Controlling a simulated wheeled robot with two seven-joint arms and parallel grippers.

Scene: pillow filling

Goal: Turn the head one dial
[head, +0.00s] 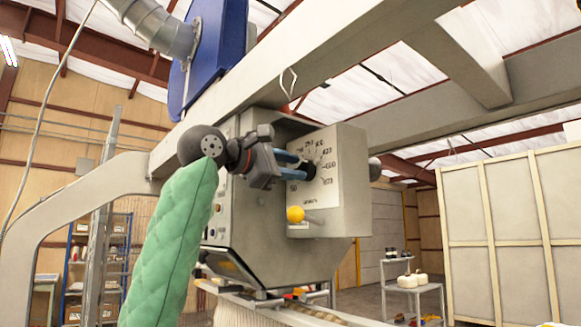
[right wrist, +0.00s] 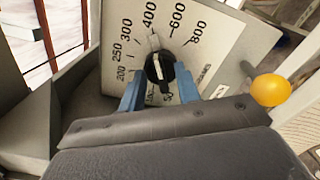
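The black dial knob (head: 310,171) sits on the pale front plate (head: 343,185) of a grey box on the machine's beam. In the right wrist view the knob (right wrist: 160,68) has a white line and is ringed by printed numbers such as 200, 300, 400, 600 and 800. My right gripper (head: 300,165) reaches in from the left. In its wrist view the blue fingers (right wrist: 159,82) stand on both sides of the knob, apart, with a small gap seeming to show on each side. Contact is hard to tell. My left gripper is not in view.
A yellow ball-ended lever (head: 296,214) sticks out just below the dial, and its ball (right wrist: 271,90) is right of my fingers in the wrist view. The long beam (head: 290,70) runs above the box. A tall panelled partition (head: 510,230) stands at the right.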

